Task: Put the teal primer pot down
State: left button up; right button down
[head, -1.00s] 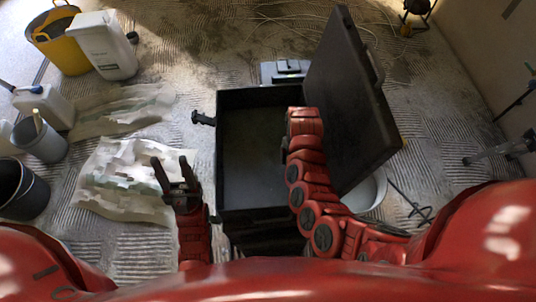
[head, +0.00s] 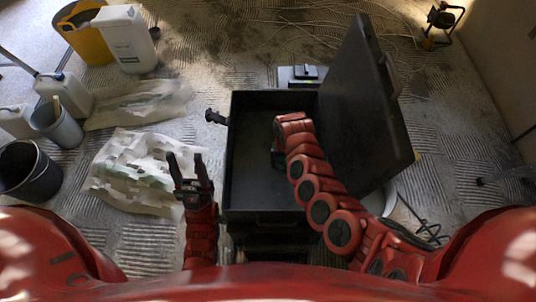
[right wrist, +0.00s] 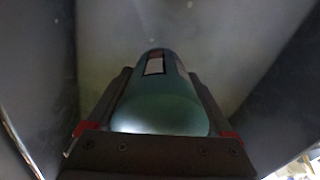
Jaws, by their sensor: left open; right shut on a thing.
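The teal primer pot (right wrist: 160,112) shows in the right wrist view as a rounded teal body with a small pale and dark label. My right gripper (right wrist: 159,78) is shut on it, one finger along each side. Whether the pot touches the case floor I cannot tell. My left gripper (head: 190,172) is open and empty, left of the case.
The case's raised lid (head: 365,110) stands along its right side, close to my right arm. At left are a crumpled sheet (head: 125,170), a black bucket (head: 25,172), a grey bucket (head: 58,128), white canisters (head: 127,38) and a yellow tub (head: 85,35). The case's left half looks empty.

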jog(key=w+a+b, duration=0.2)
jog(key=w+a+f+b, duration=0.1)
jog(key=w+a+b, duration=0.1)
jog(key=shift+w+a+f, duration=0.1)
jog(key=shift+a, duration=0.15)
jog(key=shift+w+a+b, duration=0.4)
jog(key=shift+a+b, duration=0.1)
jog(key=shift+b, duration=0.15)
jog(key=shift+w+a+f+b, duration=0.1)
jog(key=shift+f+b, duration=0.45)
jog(key=shift+f, duration=0.2)
jog(key=shift+w+a+f+b, duration=0.1)
jog(key=shift+f+b, duration=0.4)
jog(key=shift+f, duration=0.25)
jog(key=shift+f, duration=0.2)
grip_release()
jog(key=shift+r, duration=0.15)
